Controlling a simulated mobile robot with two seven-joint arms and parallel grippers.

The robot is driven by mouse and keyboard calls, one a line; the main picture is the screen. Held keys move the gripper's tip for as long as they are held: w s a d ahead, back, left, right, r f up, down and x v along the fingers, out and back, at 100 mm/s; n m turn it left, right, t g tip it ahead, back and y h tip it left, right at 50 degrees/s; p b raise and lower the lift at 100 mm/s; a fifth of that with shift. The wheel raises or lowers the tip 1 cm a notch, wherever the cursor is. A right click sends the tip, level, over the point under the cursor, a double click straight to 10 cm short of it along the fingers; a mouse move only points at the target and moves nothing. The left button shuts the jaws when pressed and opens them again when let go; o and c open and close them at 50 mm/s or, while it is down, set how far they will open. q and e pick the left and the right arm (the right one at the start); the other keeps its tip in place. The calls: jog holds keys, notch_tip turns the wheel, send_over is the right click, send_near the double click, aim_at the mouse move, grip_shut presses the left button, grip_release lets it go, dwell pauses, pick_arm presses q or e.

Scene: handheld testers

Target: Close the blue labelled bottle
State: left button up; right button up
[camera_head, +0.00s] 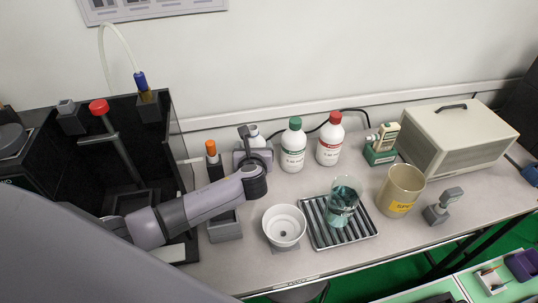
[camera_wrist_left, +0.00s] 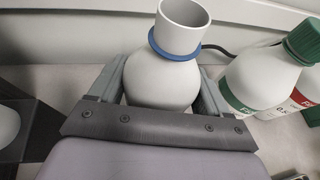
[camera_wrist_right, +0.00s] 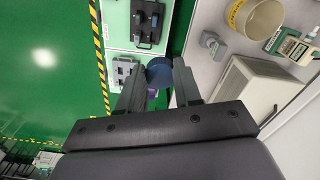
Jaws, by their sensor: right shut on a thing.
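The blue labelled bottle (camera_head: 254,131) is white and stands at the back of the bench, left of the green-capped bottle. In the left wrist view the bottle (camera_wrist_left: 163,78) has an uncovered neck with a blue ring. My left gripper (camera_head: 252,145) has its fingers spread on either side of the bottle's body; I cannot tell whether they touch it. Its label is hidden. My right gripper (camera_wrist_right: 158,78) is away from the bottle and shut on a round blue cap (camera_wrist_right: 160,72). It is not seen in the head view.
A green-capped bottle (camera_head: 293,146) and a red-capped bottle (camera_head: 330,140) stand close on the right. A white bowl (camera_head: 284,225), a ribbed tray (camera_head: 362,232) with a beaker (camera_head: 343,203), and a beige beaker (camera_head: 401,190) are nearer the front. A black stand (camera_head: 123,140) is left.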

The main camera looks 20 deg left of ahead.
pick_arm(q)
jog(key=c, duration=0.5)
jog(key=shift+r, duration=0.1)
jog(key=shift+r, duration=0.1)
notch_tip(320, 180, up, 20)
jog(key=shift+f, duration=0.1)
pick_arm(e)
jog(key=shift+f, duration=0.1)
pick_arm(q)
jog(key=o, duration=0.4)
jog(key=c, duration=0.4)
jog(key=shift+c, duration=0.2)
